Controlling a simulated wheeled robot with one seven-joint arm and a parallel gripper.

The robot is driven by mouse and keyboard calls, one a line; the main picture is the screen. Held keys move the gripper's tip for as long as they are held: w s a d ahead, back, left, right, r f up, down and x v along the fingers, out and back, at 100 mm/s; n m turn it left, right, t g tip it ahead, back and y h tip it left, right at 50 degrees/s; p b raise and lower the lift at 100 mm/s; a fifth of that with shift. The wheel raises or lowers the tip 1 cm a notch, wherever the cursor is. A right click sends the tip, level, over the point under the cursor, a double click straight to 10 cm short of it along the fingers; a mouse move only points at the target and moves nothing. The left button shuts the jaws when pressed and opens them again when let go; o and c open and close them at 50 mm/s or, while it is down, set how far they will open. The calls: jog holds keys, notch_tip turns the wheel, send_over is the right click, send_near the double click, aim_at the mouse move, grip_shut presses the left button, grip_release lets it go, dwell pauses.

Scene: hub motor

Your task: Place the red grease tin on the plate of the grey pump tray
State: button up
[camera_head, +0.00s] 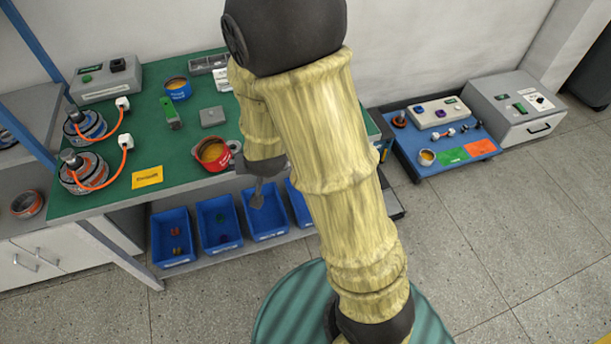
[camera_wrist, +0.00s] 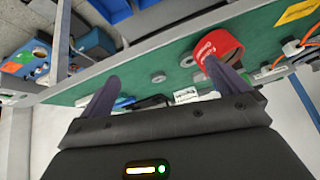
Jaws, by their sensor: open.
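The red grease tin (camera_head: 212,153) stands upright and open-topped on the green bench mat, with orange-brown contents. In the wrist view the red tin (camera_wrist: 217,46) shows just beyond the right-hand finger, apart from the jaws as far as I can see. A grey compartment tray (camera_head: 205,65) stands at the bench's back, partly behind my arm. I cannot tell whether it is the pump tray.
A blue tin (camera_head: 178,89), a flat grey block (camera_head: 212,117), a green tool (camera_head: 171,114) and a yellow card (camera_head: 147,177) lie on the bench. Two motors with orange cables (camera_head: 86,171) stand left. Blue bins (camera_head: 172,239) sit below. A blue mat (camera_head: 406,158) lies right.

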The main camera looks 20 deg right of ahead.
jog(key=s+d+r+n+g, duration=0.1)
jog(key=s+d+r+g, duration=0.1)
jog(key=s, duration=0.4)
jog(key=s+d+r+n+g, duration=0.1)
jog(key=s+d+r+g, duration=0.1)
jog(key=s+d+r, duration=0.2)
jog(key=shift+s+d+r+g, duration=0.3)
jog(key=shift+s+d, duration=0.45)
jog(key=shift+s, duration=0.4)
jog(key=shift+c, duration=0.4)
